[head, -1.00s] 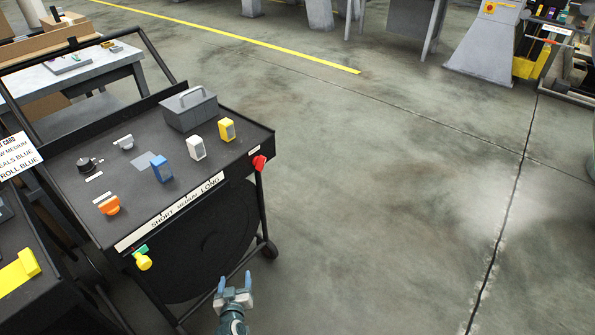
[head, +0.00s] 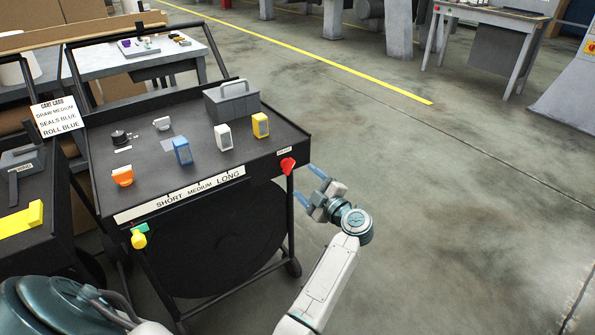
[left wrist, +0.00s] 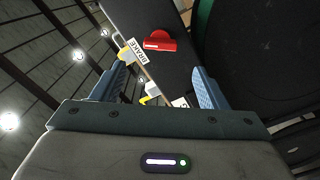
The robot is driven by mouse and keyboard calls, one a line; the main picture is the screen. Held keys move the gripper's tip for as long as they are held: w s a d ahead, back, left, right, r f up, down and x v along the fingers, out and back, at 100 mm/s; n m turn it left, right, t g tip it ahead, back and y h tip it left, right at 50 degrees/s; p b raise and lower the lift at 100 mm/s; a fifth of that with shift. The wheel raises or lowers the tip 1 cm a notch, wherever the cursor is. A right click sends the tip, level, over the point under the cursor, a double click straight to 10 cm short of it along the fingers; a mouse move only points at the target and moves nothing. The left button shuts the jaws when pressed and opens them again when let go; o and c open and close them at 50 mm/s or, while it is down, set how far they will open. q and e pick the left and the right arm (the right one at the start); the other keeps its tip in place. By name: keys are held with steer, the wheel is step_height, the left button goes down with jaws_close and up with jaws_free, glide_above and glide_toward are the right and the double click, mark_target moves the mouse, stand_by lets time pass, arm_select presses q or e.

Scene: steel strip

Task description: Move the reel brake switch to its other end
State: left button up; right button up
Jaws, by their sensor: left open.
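The reel brake switch is a red knob (head: 288,165) at the right end of the cart's front edge. In the left wrist view the red switch (left wrist: 160,41) lies ahead between the fingers, beside a white BRAKE label (left wrist: 137,50). My left gripper (head: 306,184) is open and empty. It is just right of the switch and a little lower in the head view, apart from it, with its blue fingers pointing toward the cart. In the left wrist view the open gripper (left wrist: 160,74) has nothing between its fingertips. My right gripper is not in view.
The black cart top (head: 190,165) carries blue, white and yellow blocks, an orange knob (head: 122,175) and a grey handled box (head: 232,98). A yellow knob (head: 138,239) and a green piece (head: 139,228) sit at the front left corner. Open floor (head: 430,200) lies to the right.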

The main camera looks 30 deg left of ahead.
mark_target(290, 169)
arm_select(q)
steer(key=x, duration=0.8)
steer(key=shift+w+a, duration=0.15)
steer(key=shift+a, duration=0.1)
steer(key=c, duration=1)
